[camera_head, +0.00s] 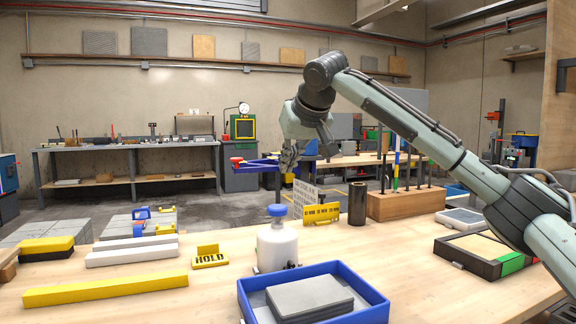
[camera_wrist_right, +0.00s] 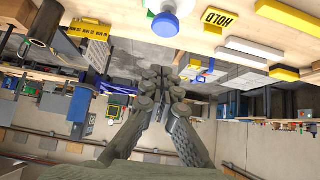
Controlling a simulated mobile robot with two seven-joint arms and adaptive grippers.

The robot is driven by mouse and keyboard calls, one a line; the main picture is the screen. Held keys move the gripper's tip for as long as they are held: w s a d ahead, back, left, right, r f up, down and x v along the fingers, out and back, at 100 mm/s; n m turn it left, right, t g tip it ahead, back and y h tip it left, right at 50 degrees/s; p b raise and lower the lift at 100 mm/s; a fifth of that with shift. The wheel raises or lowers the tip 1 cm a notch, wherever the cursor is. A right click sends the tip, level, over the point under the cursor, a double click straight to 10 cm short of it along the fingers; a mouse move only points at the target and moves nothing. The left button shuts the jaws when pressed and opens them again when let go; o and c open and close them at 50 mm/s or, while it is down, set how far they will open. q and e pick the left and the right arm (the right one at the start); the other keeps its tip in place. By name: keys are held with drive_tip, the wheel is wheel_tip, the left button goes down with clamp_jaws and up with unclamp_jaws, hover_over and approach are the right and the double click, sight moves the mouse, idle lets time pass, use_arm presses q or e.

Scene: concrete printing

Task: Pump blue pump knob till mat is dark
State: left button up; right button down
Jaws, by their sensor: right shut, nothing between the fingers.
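The blue pump knob (camera_head: 277,210) sits on top of a white bottle (camera_head: 277,246) standing upright on the wooden table. The knob also shows near the top edge of the right wrist view (camera_wrist_right: 164,26). My right gripper (camera_head: 289,160) is in the air above and behind the bottle, apart from the knob. In the right wrist view its fingers (camera_wrist_right: 160,82) are together with nothing between them. A blue tray (camera_head: 373,303) in front of the bottle holds grey, flat slabs or mats (camera_head: 308,296); their surface looks mid-grey. My left gripper is out of view.
A yellow HOLD sign (camera_head: 209,259) and a long yellow bar (camera_head: 106,290) lie left of the bottle. Yellow sign (camera_head: 322,214), dark cylinder (camera_head: 357,203) and wooden tool block (camera_head: 405,204) stand behind right. A black-framed panel (camera_head: 485,250) lies at right. Table between tray and panel is clear.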

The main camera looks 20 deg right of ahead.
hover_over(276, 205)
drive_tip(key=s, duration=0.3)
wheel_tip(276, 205, down, 5)
drive_tip(key=shift+d+f, duration=0.1)
drive_tip(key=shift+f, duration=0.1)
wheel_tip(276, 205, down, 2)
drive_tip(key=shift+s+f, duration=0.1)
drive_tip(key=shift+f, duration=0.65)
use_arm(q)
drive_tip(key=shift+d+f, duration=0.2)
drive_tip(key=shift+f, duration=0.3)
